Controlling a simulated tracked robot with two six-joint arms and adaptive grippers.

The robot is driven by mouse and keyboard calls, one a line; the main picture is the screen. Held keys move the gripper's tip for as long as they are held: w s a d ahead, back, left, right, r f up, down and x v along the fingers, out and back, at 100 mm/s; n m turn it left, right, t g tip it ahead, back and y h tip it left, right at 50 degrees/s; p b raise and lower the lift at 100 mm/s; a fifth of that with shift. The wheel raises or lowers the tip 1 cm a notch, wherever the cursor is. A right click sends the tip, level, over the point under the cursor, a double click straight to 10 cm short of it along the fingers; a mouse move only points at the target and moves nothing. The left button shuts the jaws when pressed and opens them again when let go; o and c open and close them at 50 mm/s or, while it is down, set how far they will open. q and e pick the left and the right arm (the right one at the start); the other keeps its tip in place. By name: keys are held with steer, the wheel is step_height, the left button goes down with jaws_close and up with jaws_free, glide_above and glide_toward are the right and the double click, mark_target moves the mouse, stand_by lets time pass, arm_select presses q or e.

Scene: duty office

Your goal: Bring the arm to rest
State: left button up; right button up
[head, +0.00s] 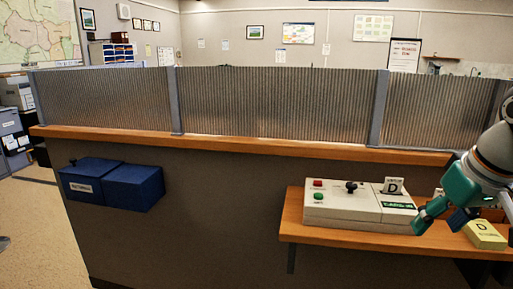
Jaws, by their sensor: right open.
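My right arm comes in from the right edge, and its teal gripper (437,222) hangs low over the right part of the wooden shelf. Its jaws are open and nothing shows between them. The gripper is just right of the pale machine (342,212), which has a red button, a green button and a black knob. A card marked D (393,186) stands upright on the machine's right part. A yellow block marked D (485,234) sits on the shelf, right of the gripper. My left gripper is not in view.
The wooden shelf (330,232) juts from a dark partition with a wooden ledge (290,149) and a ribbed screen (275,105) above. Another object, partly hidden behind my arm, stands at the shelf's back right. Blue boxes (133,187) hang on the partition at left. Open floor lies far left.

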steer(key=w+a+f+g+y+p, duration=0.1)
steer(key=w+a+f+p, duration=0.2)
steer(key=f, duration=0.6)
steer(key=w+a+f+n+y, duration=0.15)
steer(key=a+f, duration=0.35)
steer(key=f, duration=0.5)
steer(key=w+a+f+g+p, duration=0.1)
steer(key=w+a+f+p, duration=0.15)
steer(key=f, duration=0.65)
steer(key=s+a+f+m+p, duration=0.1)
steer(key=s+a+f, duration=0.15)
steer(key=f, duration=0.25)
steer(key=s+a+f+g+y+p, duration=0.1)
steer(key=s+a+f, duration=0.1)
steer(key=s+f, duration=0.25)
steer(key=s+a+f+m+p, duration=0.1)
steer(key=s+a+f, duration=0.1)
steer(key=f, duration=0.3)
steer(key=s+a+f+m, duration=0.1)
steer(key=s+f, duration=0.1)
steer(key=s, duration=0.4)
steer(key=s+a+f+p, duration=0.1)
steer(key=s+f, duration=0.2)
steer(key=s, duration=0.4)
steer(key=shift+s+a+f+m+g+p, duration=0.15)
steer(key=shift+s+a+m+g+p, duration=0.15)
steer(key=shift+a+m+g, duration=0.1)
steer(key=shift+w+y, duration=0.15)
steer(key=shift+y, duration=0.1)
